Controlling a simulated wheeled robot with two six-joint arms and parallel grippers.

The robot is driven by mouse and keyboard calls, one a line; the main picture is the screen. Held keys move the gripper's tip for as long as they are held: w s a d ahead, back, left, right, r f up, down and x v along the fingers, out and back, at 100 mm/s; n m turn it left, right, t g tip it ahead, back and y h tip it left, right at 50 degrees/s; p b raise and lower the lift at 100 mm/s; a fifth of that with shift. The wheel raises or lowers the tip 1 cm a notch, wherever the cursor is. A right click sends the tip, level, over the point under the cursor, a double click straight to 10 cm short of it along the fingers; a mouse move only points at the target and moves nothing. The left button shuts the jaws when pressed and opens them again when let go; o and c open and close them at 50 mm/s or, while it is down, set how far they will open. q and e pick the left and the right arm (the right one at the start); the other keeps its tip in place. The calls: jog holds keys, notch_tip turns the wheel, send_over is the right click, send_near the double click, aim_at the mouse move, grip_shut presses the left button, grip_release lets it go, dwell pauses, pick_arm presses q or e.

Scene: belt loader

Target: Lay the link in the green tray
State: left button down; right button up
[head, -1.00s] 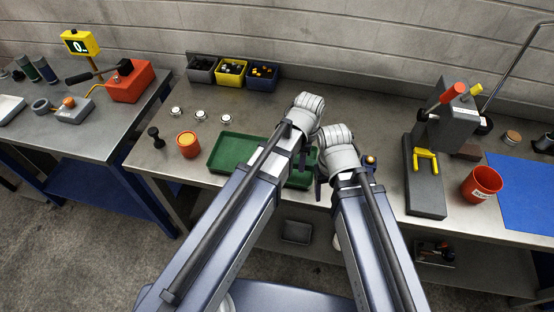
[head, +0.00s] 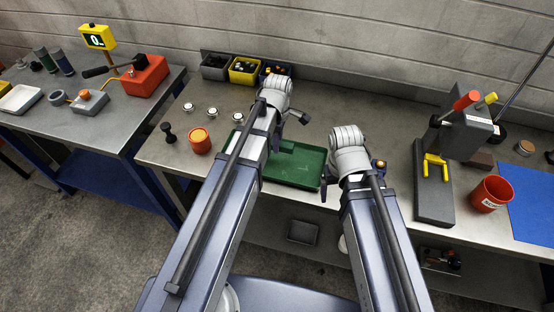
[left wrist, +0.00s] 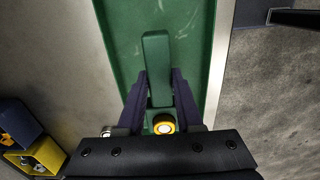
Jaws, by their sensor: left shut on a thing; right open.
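The green tray (head: 302,168) lies on the middle bench, partly hidden by my left arm. My left gripper (head: 275,143) is over the tray's left part, shut on a green bar-shaped link (head: 287,147). In the left wrist view the link (left wrist: 156,65) sticks out beyond the two dark fingers (left wrist: 161,105), with the tray (left wrist: 195,60) behind it. A yellow-ringed white round part (left wrist: 163,127) shows between the fingers' bases. I cannot tell whether the link touches the tray floor. My right gripper (head: 324,187) is open at the tray's right edge.
Small bins (head: 243,70) line the back. A grey press (head: 452,135) and a red cup (head: 490,193) stand to the right. A second bench (head: 110,118) is on the left.

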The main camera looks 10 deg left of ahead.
aim_at(278, 161)
pick_arm(q)
jog(key=shift+f+b, duration=3)
jog(key=shift+f, duration=0.65)
jog(key=shift+r, duration=0.15)
jog(key=c, duration=1)
grip_release()
jog(key=shift+f, duration=0.2)
jog(key=o, duration=0.4)
jog(key=shift+o, duration=0.2)
jog(key=shift+r, duration=0.15)
